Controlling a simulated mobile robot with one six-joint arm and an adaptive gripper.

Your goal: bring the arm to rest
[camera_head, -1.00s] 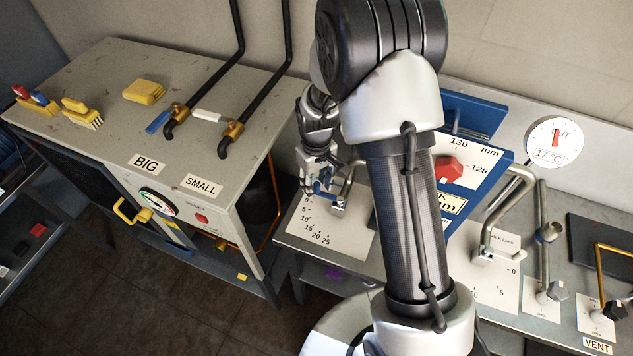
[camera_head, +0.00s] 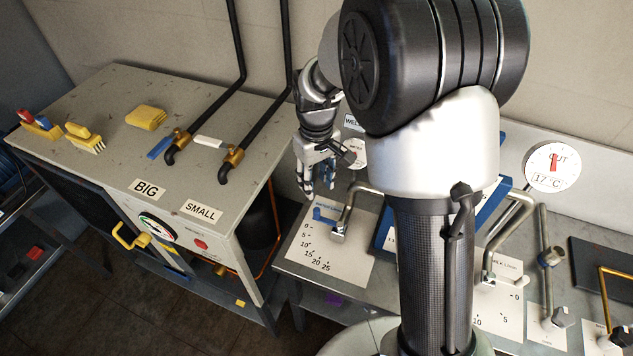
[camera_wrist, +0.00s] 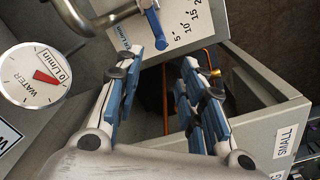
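My gripper (camera_head: 318,182) hangs above the back-left part of the grey bench, behind the blue-handled tap. In the wrist view my gripper (camera_wrist: 172,88) shows two blue-padded fingers spread apart with nothing between them. The blue tap handle (camera_head: 325,215) sits on a bent steel pipe over a white scale plate marked 0 to 25. In the wrist view the blue handle (camera_wrist: 155,28) is beyond the fingertips and apart from them. My upper arm hides much of the bench's middle.
A grey cabinet (camera_head: 110,110) with BIG and SMALL labels and two brass valves (camera_head: 180,138) stands left. A round water dial (camera_wrist: 34,76) is close to my gripper in the wrist view. A temperature dial (camera_head: 552,167) hangs right. Steel pipes (camera_head: 510,235) rise from the bench.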

